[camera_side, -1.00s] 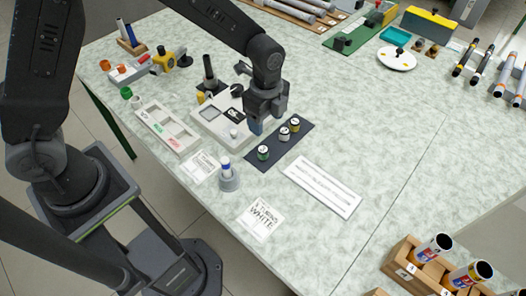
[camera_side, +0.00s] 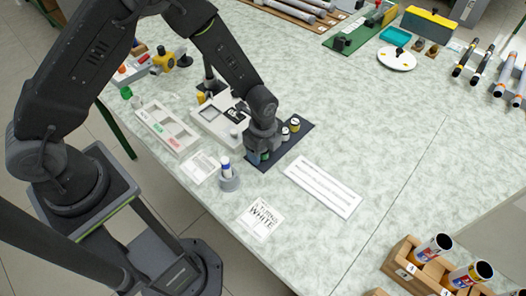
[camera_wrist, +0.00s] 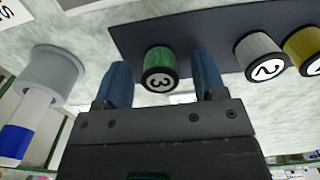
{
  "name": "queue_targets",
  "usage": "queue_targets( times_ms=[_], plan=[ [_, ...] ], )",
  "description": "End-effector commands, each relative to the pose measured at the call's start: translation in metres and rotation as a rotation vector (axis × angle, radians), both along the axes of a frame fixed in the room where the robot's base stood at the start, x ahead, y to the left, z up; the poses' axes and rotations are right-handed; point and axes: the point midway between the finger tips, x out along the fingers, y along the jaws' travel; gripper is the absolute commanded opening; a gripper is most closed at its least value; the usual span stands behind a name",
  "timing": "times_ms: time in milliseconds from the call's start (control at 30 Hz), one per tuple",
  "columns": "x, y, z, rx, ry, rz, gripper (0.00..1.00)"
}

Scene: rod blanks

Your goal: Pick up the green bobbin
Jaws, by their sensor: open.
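The green bobbin (camera_wrist: 160,64), with a white top marked 3, stands on a dark mat (camera_wrist: 215,22). In the wrist view it lies between the two blue fingertips of my gripper (camera_wrist: 163,84), with a gap on each side. My gripper is open and holds nothing. In the side view my gripper (camera_side: 260,154) is low over the near left end of the mat, and the green bobbin is largely hidden by it. A grey-white bobbin marked 2 (camera_wrist: 260,56) and a yellow bobbin (camera_wrist: 304,48) stand to the right in the wrist view.
A grey holder (camera_side: 229,183) with a blue-and-white tube stands close to my gripper on its near side. A white machine (camera_side: 212,122) and a sectioned tray (camera_side: 168,128) are to the left.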

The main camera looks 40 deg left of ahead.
Motion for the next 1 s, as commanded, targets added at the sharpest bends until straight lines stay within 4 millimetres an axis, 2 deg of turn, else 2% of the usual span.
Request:
queue_targets(
  times_ms=[200,733,1000],
  plan=[
    [0.0002,-0.0001,-0.0003,0.0,-0.001,0.0,0.62],
    [0.0001,-0.0001,0.0,0.0,-0.001,0.0,0.12],
    [0.0003,-0.0001,0.0012,0.0,-0.001,0.0,0.11]
  ],
)
